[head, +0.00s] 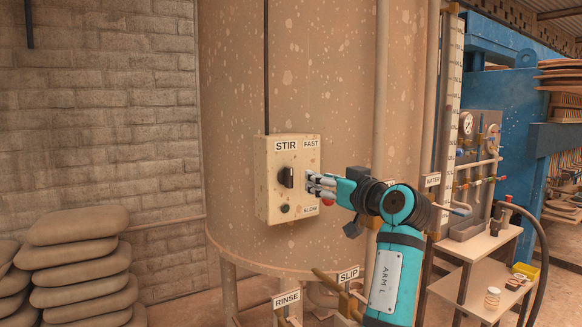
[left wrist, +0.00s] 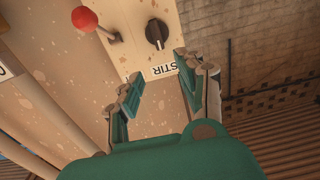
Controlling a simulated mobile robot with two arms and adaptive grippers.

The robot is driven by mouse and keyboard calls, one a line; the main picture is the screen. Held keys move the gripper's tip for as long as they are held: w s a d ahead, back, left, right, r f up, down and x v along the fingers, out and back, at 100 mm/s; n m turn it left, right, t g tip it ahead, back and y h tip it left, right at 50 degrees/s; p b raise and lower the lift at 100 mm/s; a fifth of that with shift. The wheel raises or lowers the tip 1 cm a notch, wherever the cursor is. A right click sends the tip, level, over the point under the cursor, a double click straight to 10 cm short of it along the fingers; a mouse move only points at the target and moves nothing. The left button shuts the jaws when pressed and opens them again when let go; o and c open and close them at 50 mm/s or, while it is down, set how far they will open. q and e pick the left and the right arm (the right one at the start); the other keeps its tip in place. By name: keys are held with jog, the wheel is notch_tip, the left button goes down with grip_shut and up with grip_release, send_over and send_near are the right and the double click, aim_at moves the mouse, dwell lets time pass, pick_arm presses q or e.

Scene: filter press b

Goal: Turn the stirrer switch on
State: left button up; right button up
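The stirrer switch is a black rotary knob (head: 286,177) on the cream control box (head: 266,208) labelled STIR, fixed to the tank. The knob also shows in the left wrist view (left wrist: 157,34), beyond the fingertips. My left gripper (head: 312,185) is in front of the box, to the right of the knob and apart from it. In the left wrist view the gripper (left wrist: 159,70) has its two fingers spread, with nothing between them. The STIR label (left wrist: 160,70) shows between the fingers. My right gripper is not in view.
A red ball-ended lever (left wrist: 85,19) sits beside the knob, between FAST and SLOW labels; my gripper partly hides it in the head view. A small dark button (head: 285,208) is below the knob. RINSE and SLIP valves stand below; stacked sacks (head: 82,262) lie at left.

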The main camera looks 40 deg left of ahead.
aim_at(291, 171)
pick_arm(q)
jog(key=p+x, duration=0.3)
jog(key=x, duration=0.9)
jog(key=shift+p, duration=0.4)
jog(key=shift+w+a+f, duration=0.1)
jog(key=shift+w+a, duration=0.1)
jog(key=shift+a, duration=0.5)
jog(key=shift+c, duration=0.6)
grip_shut()
